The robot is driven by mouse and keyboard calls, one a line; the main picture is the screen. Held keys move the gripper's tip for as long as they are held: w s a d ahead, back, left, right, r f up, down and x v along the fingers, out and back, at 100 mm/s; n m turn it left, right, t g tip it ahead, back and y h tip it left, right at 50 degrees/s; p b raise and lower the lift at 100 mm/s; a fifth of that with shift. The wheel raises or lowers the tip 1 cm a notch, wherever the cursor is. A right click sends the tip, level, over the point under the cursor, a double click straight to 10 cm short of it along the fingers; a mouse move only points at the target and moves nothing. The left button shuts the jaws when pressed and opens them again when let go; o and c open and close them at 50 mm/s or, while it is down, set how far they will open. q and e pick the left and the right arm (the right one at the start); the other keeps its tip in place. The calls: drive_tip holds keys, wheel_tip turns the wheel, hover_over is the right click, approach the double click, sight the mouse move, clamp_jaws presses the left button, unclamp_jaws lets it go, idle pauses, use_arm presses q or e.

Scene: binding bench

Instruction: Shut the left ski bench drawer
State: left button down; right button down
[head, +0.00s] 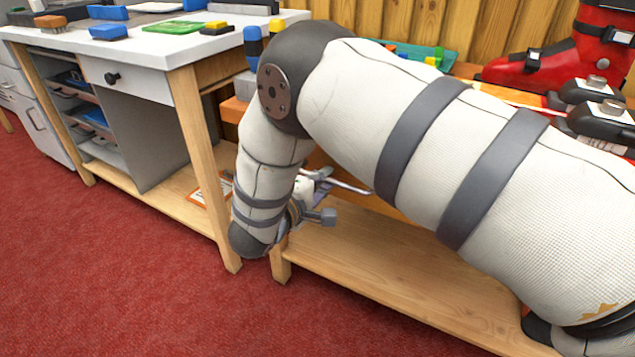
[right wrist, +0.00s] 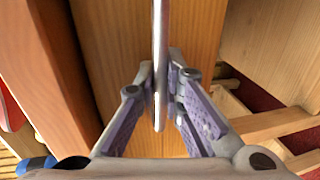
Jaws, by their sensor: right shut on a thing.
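The orange-brown wooden drawer front (right wrist: 110,45) with its slim metal bar handle (right wrist: 160,30) fills the middle of the right wrist view. My right gripper (right wrist: 161,75) is shut on the bar handle, one finger on each side. In the head view the handle's end (head: 350,187) sticks out beside my right gripper (head: 312,187), below the bench top. My right arm hides most of the drawer front there, so I cannot tell how far out the drawer stands. My left gripper is not in view.
A white-topped bench (head: 150,48) with brushes and blocks stands at left, its wooden leg close to my right forearm. A low wooden shelf (head: 400,255) runs beneath the handle. A red ski boot (head: 540,65) stands at upper right. Red carpet (head: 120,270) in front is clear.

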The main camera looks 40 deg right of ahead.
drive_tip(key=c, duration=2)
unclamp_jaws()
drive_tip(key=shift+w+d+r, duration=0.1)
drive_tip(key=shift+d, duration=0.1)
drive_tip(key=shift+o, duration=0.2)
drive_tip(key=shift+a, duration=0.1)
drive_tip(key=v, duration=1.2)
